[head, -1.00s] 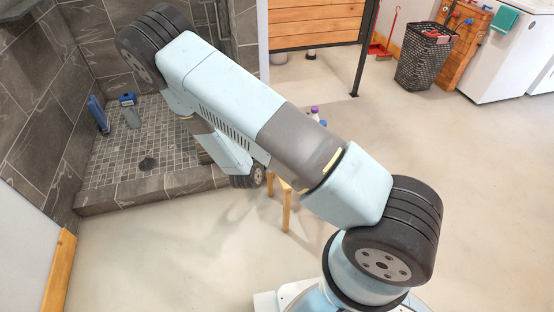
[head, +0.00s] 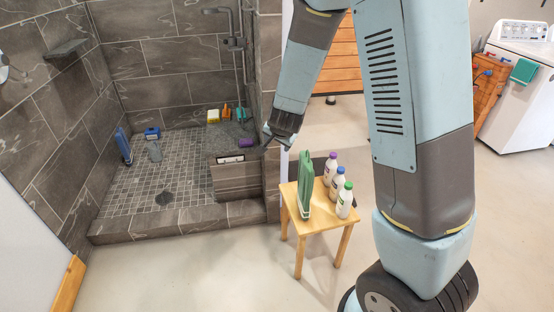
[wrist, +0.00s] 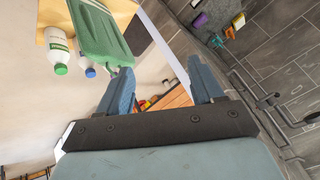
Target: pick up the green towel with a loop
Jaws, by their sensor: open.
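A green towel (head: 304,184) hangs upright over a low pale rack on the small wooden stool. It also shows in the wrist view (wrist: 100,36) at the upper left, beyond the left finger. A second green cloth (head: 524,70) hangs by the white washer at the far right. I cannot make out a loop on either. My gripper (head: 268,138) is above and a little left of the stool, apart from the towel. In the wrist view its two blue fingers (wrist: 163,84) are spread with nothing between them.
Several white bottles with coloured caps (head: 339,182) stand right of the towel on the stool (head: 318,222). A tiled shower (head: 150,190) with a raised curb lies to the left. The floor in front of the stool is clear.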

